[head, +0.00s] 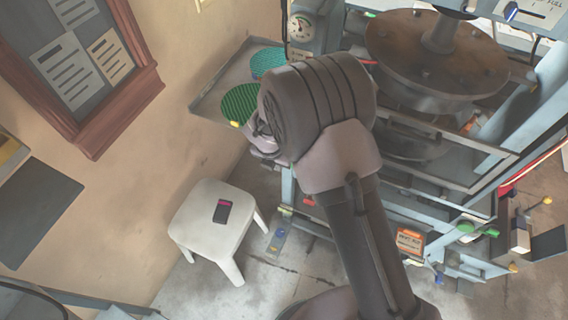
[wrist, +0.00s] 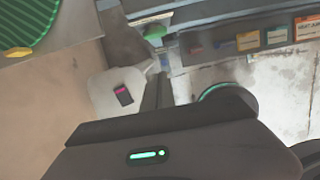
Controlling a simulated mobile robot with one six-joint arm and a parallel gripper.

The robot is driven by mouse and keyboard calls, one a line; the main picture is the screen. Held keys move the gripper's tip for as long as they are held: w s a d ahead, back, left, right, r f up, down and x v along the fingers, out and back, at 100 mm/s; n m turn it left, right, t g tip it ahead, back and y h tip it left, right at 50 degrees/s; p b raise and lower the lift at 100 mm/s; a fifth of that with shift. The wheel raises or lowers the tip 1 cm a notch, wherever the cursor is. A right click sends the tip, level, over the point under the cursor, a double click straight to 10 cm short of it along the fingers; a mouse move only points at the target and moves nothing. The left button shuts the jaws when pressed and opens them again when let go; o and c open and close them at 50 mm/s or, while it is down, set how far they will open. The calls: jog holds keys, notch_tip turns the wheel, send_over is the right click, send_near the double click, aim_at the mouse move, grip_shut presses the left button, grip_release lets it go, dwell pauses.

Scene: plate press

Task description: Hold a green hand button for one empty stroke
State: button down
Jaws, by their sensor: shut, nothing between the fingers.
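My gripper (wrist: 165,135) fills the bottom of the wrist view as a dark body with a small green light; it is shut and empty. In the head view it is mostly hidden behind my own wrist. A round grey part with a green rim (wrist: 228,94) shows just beyond it in the wrist view, its lower side hidden. In the head view, a small green knob (head: 465,228) sits low on the right of the press frame. The press (head: 440,62) has a brown round plate.
A white stool (head: 207,222) with a dark handset (head: 222,211) stands left of the press; it also shows in the wrist view (wrist: 105,95). A tray (head: 205,106) holds green ribbed discs (head: 240,100). A notice board (head: 85,60) hangs on the wall. Floor is clear around the stool.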

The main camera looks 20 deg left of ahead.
jog(key=w+f+b, duration=0.5)
jog(key=w+f, duration=0.1)
jog(key=f, duration=0.3)
jog(key=shift+w+d, duration=0.15)
jog(key=shift+d, duration=0.15)
